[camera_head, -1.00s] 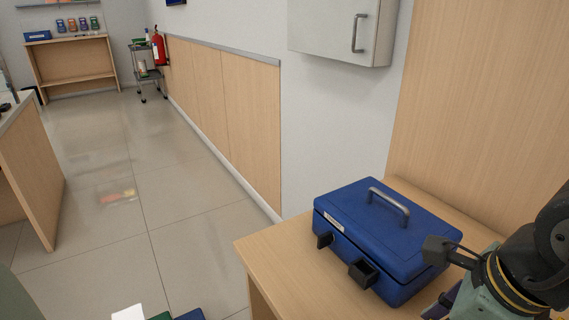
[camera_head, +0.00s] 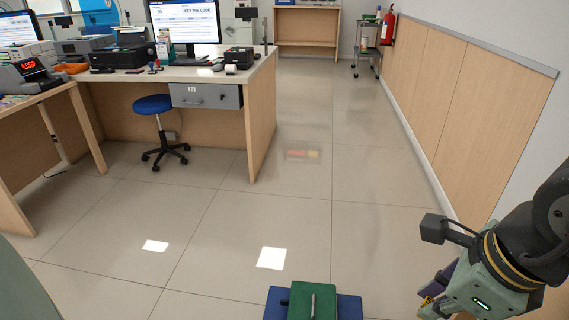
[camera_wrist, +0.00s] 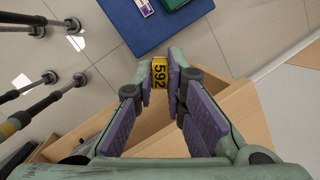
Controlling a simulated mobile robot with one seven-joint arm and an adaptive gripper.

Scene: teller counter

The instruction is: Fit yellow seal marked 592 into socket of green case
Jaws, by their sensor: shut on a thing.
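My gripper (camera_wrist: 160,74) is shut on the yellow seal (camera_wrist: 159,76), whose number 592 faces the wrist camera and reads sideways. In the head view my gripper (camera_head: 428,302) is at the lower right, partly cut off by the frame edge. A green case (camera_head: 299,300) with a grey handle shows at the bottom middle, to the left of my gripper and apart from it. A green edge, probably this case, also shows at the top of the wrist view (camera_wrist: 173,4). Its socket cannot be seen.
The green case lies on a blue surface (camera_head: 350,306), where a small white and purple item (camera_wrist: 144,8) also lies. A wooden table (camera_wrist: 235,105) is below my gripper. A counter (camera_head: 205,75) with a screen and a blue stool (camera_head: 153,104) stand farther off. Floor between is clear.

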